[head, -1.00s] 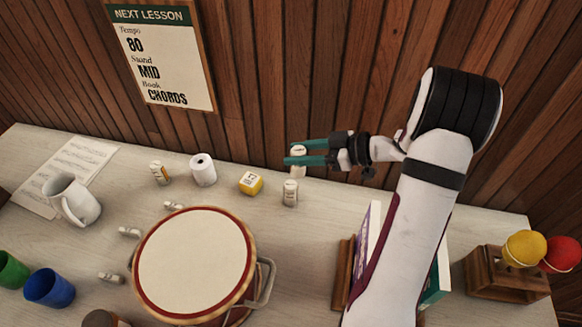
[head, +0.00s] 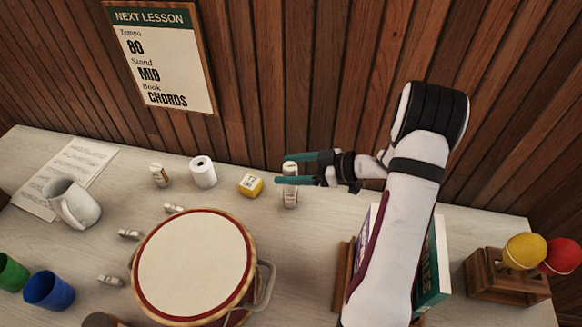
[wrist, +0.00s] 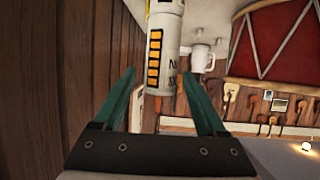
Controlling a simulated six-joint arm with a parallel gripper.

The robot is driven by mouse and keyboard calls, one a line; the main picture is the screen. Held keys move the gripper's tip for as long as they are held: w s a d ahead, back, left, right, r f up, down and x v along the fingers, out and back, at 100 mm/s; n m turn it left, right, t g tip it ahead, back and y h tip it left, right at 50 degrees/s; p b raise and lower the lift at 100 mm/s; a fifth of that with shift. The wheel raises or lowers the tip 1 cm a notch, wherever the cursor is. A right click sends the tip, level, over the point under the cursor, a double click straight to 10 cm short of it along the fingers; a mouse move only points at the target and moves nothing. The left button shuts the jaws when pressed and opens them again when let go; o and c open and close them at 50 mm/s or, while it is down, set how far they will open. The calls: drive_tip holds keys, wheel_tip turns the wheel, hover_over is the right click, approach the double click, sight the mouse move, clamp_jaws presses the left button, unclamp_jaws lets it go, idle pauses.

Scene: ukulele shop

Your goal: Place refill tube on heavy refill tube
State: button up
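The refill tube (head: 291,168) is a small white cylinder standing upright on top of the heavy refill tube (head: 290,198), which stands on the table near the wall. In the wrist view the refill tube (wrist: 168,60), with a row of orange marks and dark lettering, lies between the fingers. Part of the heavy refill tube (wrist: 165,4) shows at that view's top edge. My gripper (head: 286,169) is open around the refill tube, its teal fingers wide apart. A gap shows on the left finger's side; contact on the right side is unclear.
A yellow die-like block (head: 251,186), a white paper roll (head: 203,172) and another small tube (head: 160,175) stand to the left. A round drum (head: 195,265) fills the front middle. Books (head: 432,270) stand under my arm. The wooden wall is close behind.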

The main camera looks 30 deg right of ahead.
drive_tip(key=v, duration=1.2)
